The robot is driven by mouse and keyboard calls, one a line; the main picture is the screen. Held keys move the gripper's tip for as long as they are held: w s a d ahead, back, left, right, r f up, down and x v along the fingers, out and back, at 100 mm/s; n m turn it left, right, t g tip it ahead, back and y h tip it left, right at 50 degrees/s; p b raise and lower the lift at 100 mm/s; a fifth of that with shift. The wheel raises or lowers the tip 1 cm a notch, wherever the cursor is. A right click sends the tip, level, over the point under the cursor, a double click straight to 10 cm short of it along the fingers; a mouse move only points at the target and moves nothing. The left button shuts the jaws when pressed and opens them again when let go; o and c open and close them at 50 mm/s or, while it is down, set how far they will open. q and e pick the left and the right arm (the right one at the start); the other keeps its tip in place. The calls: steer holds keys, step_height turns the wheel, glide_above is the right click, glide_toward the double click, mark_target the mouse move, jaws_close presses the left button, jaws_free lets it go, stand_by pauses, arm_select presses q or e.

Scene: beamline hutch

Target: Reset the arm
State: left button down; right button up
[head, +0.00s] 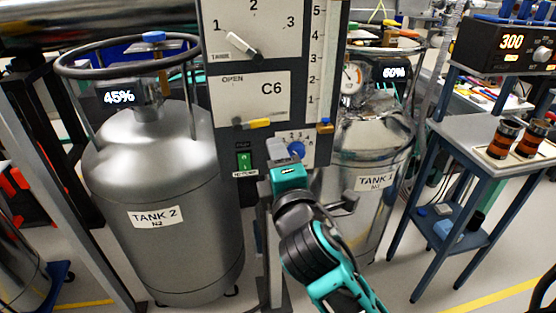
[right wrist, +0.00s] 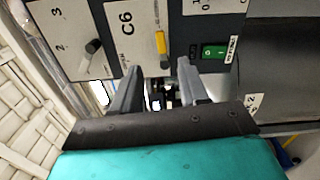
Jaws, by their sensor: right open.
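My right arm rises from the bottom of the head view, and my right gripper (head: 275,152) is in front of the lower part of a grey control panel (head: 221,90). In the right wrist view the two grey fingers of the gripper (right wrist: 158,88) stand apart with nothing held between them. Beyond them are the C6 plate (right wrist: 127,30) with its yellow-tipped lever (right wrist: 161,44) and a green rocker switch (right wrist: 214,51). The rocker also shows in the head view (head: 244,161), left of the gripper. A blue knob (head: 296,149) is just right of it. My left gripper is not in view.
Steel TANK 2 (head: 150,165) reads 45% left of the panel. TANK 1 (head: 376,150) reads 60% on the right, close to my arm. Some floor (head: 400,275) is clear.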

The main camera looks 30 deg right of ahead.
stand_by(0.4)
steer(key=s+a+f+m+g+y, duration=0.1)
steer(key=s+f+m, duration=0.3)
steer(key=f, duration=0.6)
steer(key=s+a+f+m+g+y, duration=0.2)
steer(key=s+f+m, duration=0.3)
steer(key=f, duration=0.5)
steer(key=s+a+f+m+g+y, duration=0.1)
steer(key=s+f+m+g+y, duration=0.2)
steer(key=f, duration=0.7)
steer(key=shift+s+a+m+g+y, duration=0.3)
steer(key=shift+s+m+y, duration=0.3)
steer(key=shift+s, duration=0.65)
steer(key=shift+o, duration=0.2)
steer(key=shift+r, duration=0.1)
